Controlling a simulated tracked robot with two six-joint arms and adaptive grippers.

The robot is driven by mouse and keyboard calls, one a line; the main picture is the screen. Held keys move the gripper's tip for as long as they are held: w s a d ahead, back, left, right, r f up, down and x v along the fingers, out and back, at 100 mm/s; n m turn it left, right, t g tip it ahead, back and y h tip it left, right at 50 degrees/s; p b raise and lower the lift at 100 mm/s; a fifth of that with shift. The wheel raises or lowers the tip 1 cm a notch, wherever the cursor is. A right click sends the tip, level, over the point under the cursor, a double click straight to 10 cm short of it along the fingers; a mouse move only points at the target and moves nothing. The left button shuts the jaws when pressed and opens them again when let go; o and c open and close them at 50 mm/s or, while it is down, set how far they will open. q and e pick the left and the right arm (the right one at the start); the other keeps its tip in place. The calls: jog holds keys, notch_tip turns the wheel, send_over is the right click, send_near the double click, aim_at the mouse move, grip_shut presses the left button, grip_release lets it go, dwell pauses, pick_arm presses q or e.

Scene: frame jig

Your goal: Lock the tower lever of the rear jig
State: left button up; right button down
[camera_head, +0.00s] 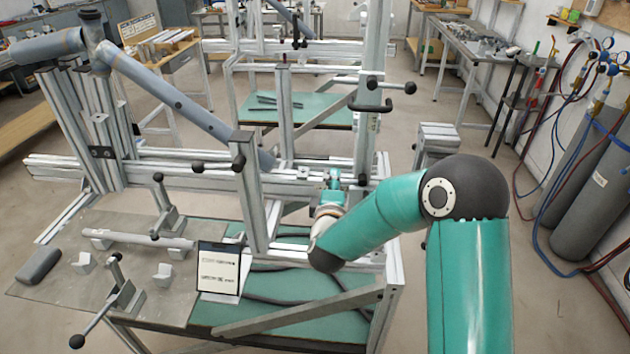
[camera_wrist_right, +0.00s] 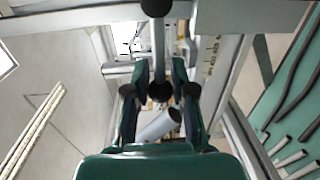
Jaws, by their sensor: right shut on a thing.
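My right gripper (camera_head: 333,181) reaches into the jig's lower right part, beside the upright tower (camera_head: 368,130). In the right wrist view its fingers (camera_wrist_right: 161,68) are closed around a lever (camera_wrist_right: 158,42) with a thin rod and black ball ends. One ball (camera_wrist_right: 160,92) sits between the fingers, and the other is at the top edge. In the head view my gripper and arm hide most of this lever, so its exact angle cannot be told. My left gripper is in neither view.
A grey tube frame (camera_head: 165,88) rests across the jig at the left. Black-knobbed levers (camera_head: 158,178) and a tablet (camera_head: 219,270) stand at the front left. Another handle (camera_head: 390,86) juts from the tower above my gripper. Gas cylinders (camera_head: 590,190) stand at the right wall.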

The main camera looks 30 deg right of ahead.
jog(key=shift+a+f, duration=0.1)
jog(key=shift+f, duration=0.05)
dwell(0.3)
jog(key=c, duration=1.2)
grip_release()
jog(key=shift+w, duration=0.15)
jog(key=v, duration=1.2)
jog(key=shift+f, duration=0.15)
